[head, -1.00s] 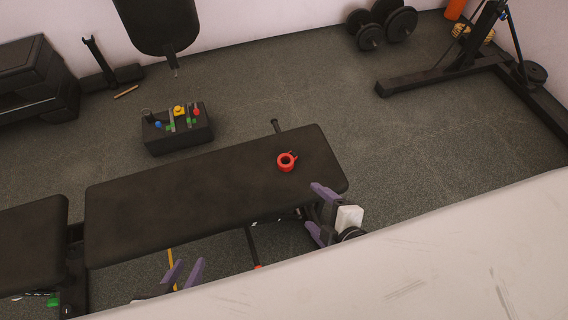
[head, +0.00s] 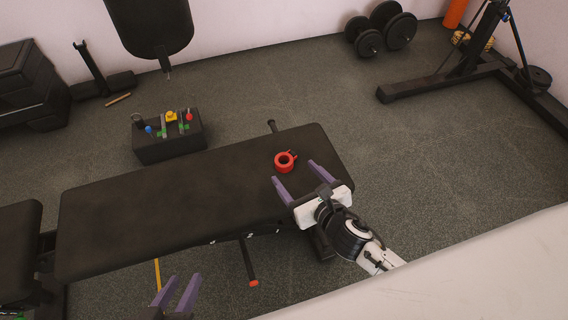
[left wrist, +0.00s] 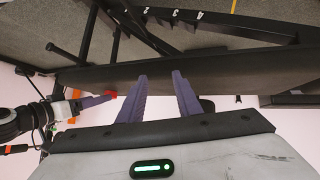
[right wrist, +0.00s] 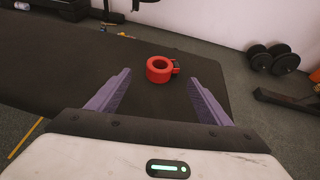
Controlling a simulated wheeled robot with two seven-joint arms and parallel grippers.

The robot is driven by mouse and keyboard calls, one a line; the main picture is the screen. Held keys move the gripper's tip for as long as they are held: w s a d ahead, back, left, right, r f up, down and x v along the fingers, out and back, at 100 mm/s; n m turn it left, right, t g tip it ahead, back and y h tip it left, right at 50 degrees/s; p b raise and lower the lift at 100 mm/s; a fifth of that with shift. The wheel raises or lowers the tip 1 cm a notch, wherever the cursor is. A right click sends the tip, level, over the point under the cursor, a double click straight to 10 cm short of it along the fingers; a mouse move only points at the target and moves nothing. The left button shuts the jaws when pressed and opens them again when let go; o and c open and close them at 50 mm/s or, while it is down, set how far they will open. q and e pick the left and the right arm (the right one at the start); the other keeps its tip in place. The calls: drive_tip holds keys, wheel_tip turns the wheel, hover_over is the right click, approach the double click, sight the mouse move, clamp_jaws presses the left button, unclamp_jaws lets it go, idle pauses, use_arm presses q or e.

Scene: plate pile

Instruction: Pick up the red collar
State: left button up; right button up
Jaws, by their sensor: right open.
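The red collar (head: 285,162) is a ring with a small tab, lying flat on the dark bench pad (head: 150,200) near its right end. My right gripper (head: 295,171) is open over the pad on the near side of the collar. In the right wrist view the collar (right wrist: 160,69) sits ahead of and between the spread purple fingers (right wrist: 158,92), with nothing held. My left gripper (head: 180,290) is low at the near side of the bench, its two purple fingers apart and empty. The left wrist view shows its fingers (left wrist: 160,78) spread below the bench edge.
A black box (head: 168,145) with small coloured items stands on the floor behind the bench. Dumbbells (head: 385,30) and a rack (head: 450,80) are at the back right. A pale surface (head: 470,270) fills the lower right. The pad around the collar is clear.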

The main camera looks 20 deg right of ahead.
sight(290, 165)
drive_tip(key=x, duration=0.1)
drive_tip(key=b+x, duration=0.1)
drive_tip(key=x, duration=0.3)
drive_tip(key=shift+w+d+r+b, duration=0.2)
drive_tip(key=shift+w+b, duration=0.05)
drive_tip(key=shift+b, duration=0.15)
drive_tip(key=shift+r, duration=0.1)
drive_tip(key=c, duration=1.2)
